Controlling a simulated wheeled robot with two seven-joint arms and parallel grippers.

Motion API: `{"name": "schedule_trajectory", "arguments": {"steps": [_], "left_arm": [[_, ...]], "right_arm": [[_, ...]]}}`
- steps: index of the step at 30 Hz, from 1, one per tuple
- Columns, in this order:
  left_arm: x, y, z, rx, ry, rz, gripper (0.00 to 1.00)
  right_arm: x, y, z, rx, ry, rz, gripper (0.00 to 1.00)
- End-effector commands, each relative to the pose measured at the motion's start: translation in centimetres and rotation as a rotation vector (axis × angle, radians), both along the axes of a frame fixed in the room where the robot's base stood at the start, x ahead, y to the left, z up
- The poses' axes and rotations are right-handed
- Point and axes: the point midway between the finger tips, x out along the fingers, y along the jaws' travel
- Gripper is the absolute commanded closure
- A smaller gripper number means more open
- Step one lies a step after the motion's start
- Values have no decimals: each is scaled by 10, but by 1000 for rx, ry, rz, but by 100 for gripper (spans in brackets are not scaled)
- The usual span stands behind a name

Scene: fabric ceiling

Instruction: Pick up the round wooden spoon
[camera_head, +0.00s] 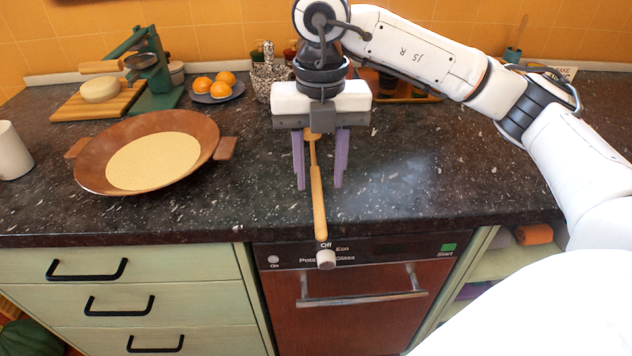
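The wooden spoon (318,195) lies lengthwise on the dark countertop, its handle pointing at me and its end reaching the front edge above the dishwasher. Its far end is partly hidden under my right gripper, so the shape of its head cannot be made out. My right gripper (319,185) points down over the spoon with its two purple fingers apart. The spoon runs between them, closer to the left finger, with a clear gap to the right finger. My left gripper is not in view.
A wooden pan (92,168) with pale contents sits to the left. Behind it are a green press (158,75), a cutting board (75,108) and a plate of oranges (219,89). A speckled pot (262,83) stands behind the gripper. The counter to the right (430,170) is clear.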

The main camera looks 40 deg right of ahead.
Motion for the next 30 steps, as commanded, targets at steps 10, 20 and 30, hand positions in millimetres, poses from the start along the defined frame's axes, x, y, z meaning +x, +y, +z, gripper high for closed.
{"name": "schedule_trajectory", "arguments": {"steps": [10,20,30], "left_arm": [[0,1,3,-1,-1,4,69],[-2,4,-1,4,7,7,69],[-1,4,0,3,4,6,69]], "right_arm": [[4,-1,-45,1,3,0,62],[5,-1,-47,1,0,1,74],[5,-1,-47,1,0,1,100]]}}
